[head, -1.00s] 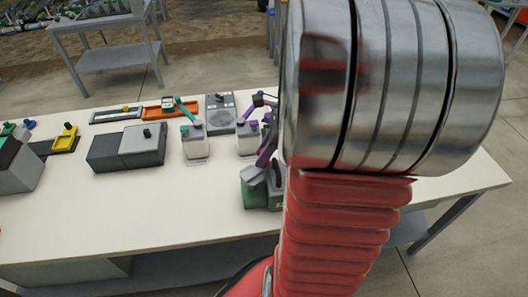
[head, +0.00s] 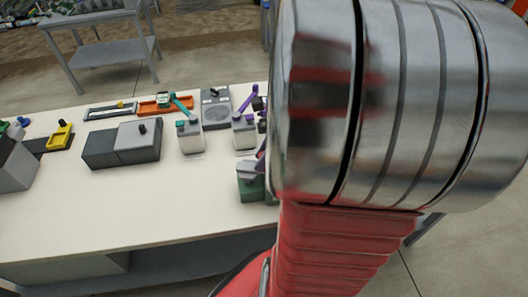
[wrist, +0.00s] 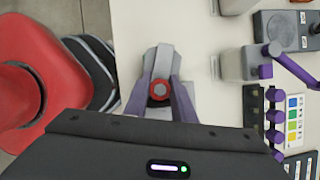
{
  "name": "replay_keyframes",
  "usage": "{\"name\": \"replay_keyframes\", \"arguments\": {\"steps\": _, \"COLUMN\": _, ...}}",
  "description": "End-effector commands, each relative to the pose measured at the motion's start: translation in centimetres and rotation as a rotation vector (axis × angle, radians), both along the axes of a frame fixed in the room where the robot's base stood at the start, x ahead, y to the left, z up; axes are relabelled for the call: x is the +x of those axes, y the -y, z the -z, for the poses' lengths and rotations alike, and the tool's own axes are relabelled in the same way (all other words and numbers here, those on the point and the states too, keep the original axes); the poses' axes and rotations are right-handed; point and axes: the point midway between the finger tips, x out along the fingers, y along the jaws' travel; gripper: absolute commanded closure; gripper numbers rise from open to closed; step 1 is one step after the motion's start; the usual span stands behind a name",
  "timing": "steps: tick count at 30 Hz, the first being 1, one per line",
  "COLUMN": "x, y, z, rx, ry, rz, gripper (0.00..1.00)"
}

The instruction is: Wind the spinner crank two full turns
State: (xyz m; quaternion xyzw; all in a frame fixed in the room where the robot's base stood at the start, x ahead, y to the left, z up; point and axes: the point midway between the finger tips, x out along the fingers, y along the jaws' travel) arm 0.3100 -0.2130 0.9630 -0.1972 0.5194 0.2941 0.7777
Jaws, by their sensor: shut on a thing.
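A round red knob (wrist: 159,90) shows in the wrist view between the two purple-grey fingers of my gripper (wrist: 160,88). The fingers are shut on the knob from both sides. I take the knob to be the handle of the spinner crank. A pale grey part of the device (wrist: 160,62) lies beyond and under the knob. In the head view a green and grey box (head: 250,184) stands near the table's front, and my arm hides its right side. The crank's arm and its angle cannot be made out.
The white bench (head: 160,215) is clear at its front left. Two white-grey units with purple (head: 243,133) and teal (head: 189,136) levers stand behind the green box. A dark grey box (head: 122,145) stands to the left. A colour chart (wrist: 294,120) lies right of my gripper.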

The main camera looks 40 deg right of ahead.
Motion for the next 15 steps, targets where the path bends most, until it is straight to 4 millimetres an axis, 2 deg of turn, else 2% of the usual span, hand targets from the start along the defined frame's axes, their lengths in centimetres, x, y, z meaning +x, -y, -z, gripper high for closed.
{"name": "replay_keyframes", "arguments": {"steps": 15, "x": -0.47, "y": -0.72, "z": -0.01, "rx": 0.003, "ry": -0.001, "rz": -0.003, "gripper": 0.89}}
